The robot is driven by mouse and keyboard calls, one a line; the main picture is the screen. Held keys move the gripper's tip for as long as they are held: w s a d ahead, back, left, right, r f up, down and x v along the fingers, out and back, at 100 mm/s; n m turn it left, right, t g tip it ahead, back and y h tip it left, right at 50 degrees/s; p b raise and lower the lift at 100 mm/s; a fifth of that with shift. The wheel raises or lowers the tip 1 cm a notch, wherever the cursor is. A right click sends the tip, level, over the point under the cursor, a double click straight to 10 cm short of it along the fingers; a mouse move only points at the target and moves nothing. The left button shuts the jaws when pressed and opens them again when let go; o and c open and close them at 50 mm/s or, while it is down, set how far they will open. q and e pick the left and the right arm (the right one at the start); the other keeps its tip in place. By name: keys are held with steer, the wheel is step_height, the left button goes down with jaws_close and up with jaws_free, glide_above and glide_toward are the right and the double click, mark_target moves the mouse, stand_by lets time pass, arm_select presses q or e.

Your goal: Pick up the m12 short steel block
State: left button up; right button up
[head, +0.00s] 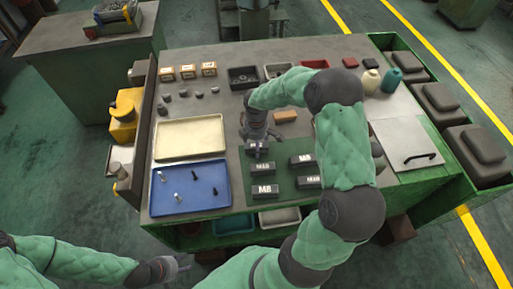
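Several dark steel blocks with white labels stand on a green mat (285,187) at the table's front middle. The front left one reads M8 (264,191). The labels of the front right block (308,182) and the back right block (301,160) are too small to read surely. My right gripper (258,146) points down at the back left block (260,154) and partly hides it and its label, so I cannot tell if it is the m12 short one. Whether its fingers touch or grip the block is unclear. My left gripper (180,264) hangs low, in front of the table and away from the blocks.
A cream tray (190,138) and a blue tray (190,188) with small bolts lie left of the mat. An orange-brown block (285,117) lies behind it. My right arm covers the table's right middle.

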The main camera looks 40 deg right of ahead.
jaws_close()
